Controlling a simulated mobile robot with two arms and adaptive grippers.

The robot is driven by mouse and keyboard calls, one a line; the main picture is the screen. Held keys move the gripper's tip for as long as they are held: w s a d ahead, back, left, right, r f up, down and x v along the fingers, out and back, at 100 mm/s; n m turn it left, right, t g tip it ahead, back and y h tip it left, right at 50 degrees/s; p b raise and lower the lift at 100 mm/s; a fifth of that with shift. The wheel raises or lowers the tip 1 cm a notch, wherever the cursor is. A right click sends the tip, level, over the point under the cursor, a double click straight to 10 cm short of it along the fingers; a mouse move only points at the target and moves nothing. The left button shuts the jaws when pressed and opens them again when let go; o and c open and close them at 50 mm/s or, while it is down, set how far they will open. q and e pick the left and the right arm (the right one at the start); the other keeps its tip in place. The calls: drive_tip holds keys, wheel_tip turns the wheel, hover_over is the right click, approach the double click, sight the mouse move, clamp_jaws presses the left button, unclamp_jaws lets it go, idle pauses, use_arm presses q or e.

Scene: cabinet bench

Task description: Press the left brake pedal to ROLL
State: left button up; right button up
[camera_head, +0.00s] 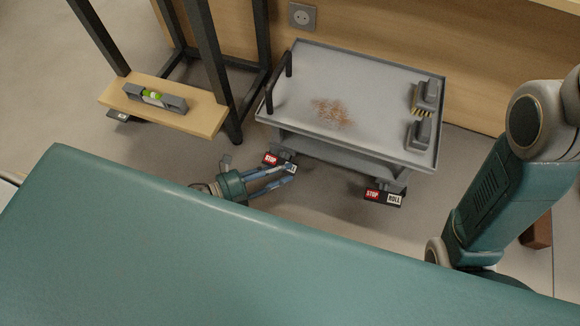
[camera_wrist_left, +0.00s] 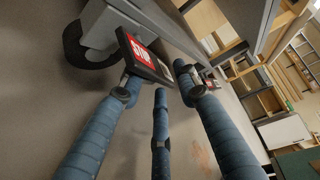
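The left brake pedal (camera_head: 271,159) is under the front left corner of the cart (camera_head: 375,85). It has a red STOP end and a white ROLL end. My left gripper (camera_head: 289,174) is at the pedal, its blue fingers by the ROLL end and partly covering it. In the left wrist view the pedal (camera_wrist_left: 141,51) lies just beyond the fingertips of my left gripper (camera_wrist_left: 158,86). The fingers are spread with nothing between them. I cannot tell whether a fingertip touches the pedal, or which end is down. My right gripper is out of view.
The right brake pedal (camera_head: 384,196) is under the cart's front right corner. A black-framed stand with a wooden shelf (camera_head: 190,118) holding a spirit level (camera_head: 154,97) is at left. The wooden cabinet wall (camera_head: 480,80) is behind. A dark caster (camera_wrist_left: 85,45) is beside the left pedal.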

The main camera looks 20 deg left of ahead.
use_arm(q)
drive_tip(key=v, duration=0.8)
drive_tip(key=shift+s+a, duration=0.15)
drive_tip(key=shift+a, duration=0.05)
drive_tip(key=shift+r, duration=0.1)
